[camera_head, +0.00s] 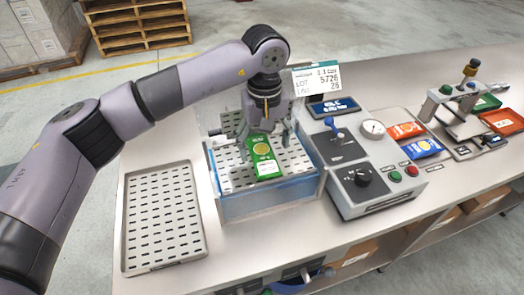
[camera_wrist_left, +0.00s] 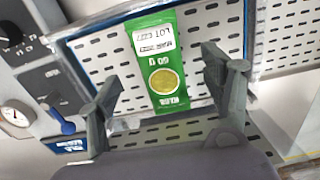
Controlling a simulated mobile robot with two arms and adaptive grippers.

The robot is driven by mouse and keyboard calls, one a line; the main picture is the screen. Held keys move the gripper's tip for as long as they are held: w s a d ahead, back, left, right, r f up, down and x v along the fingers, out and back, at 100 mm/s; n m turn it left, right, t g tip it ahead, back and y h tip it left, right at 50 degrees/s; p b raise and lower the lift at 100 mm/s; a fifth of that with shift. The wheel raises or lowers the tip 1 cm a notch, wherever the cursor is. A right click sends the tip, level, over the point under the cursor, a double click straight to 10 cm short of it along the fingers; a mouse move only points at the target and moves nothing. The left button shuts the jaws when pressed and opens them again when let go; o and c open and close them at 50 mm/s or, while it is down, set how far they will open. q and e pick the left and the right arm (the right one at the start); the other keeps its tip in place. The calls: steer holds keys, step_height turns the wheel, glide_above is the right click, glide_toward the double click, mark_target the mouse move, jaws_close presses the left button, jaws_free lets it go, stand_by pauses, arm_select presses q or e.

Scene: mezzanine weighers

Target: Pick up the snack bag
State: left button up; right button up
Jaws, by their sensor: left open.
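A green snack bag (camera_head: 264,159) with a yellow round mark and a white label lies on the perforated plate inside a clear-walled box (camera_head: 270,204). In the left wrist view the bag (camera_wrist_left: 158,62) lies ahead of my left gripper, lined up roughly between its fingers. My left gripper (camera_wrist_left: 170,85) is open and empty; in the head view it hangs just above the box (camera_head: 262,141), with a finger to either side of the bag's far end. I cannot tell whether the fingers touch the bag. My right gripper is not in view.
A perforated tray (camera_head: 163,216) lies left of the box. A control panel (camera_head: 366,168) with knobs, buttons and a gauge stands to its right. Orange and blue bags (camera_head: 421,148) lie beyond it. A sign (camera_head: 317,79) stands behind the box.

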mark_target(265, 156)
arm_select(q)
step_height(265, 156, down, 4)
steer(key=shift+r+p, duration=0.1)
steer(key=shift+p, duration=0.85)
steer(key=shift+f, duration=0.35)
steer(key=shift+d+f, duration=0.1)
steer(key=shift+f, duration=0.1)
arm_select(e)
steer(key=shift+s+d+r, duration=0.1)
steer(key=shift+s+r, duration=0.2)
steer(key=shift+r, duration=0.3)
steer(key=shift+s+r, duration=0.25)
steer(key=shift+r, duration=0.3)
arm_select(q)
steer(key=shift+c, duration=0.6)
steer(key=c, duration=1.1)
steer(key=shift+c, duration=0.2)
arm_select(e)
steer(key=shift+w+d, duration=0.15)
arm_select(q)
steer(key=shift+r, duration=0.1)
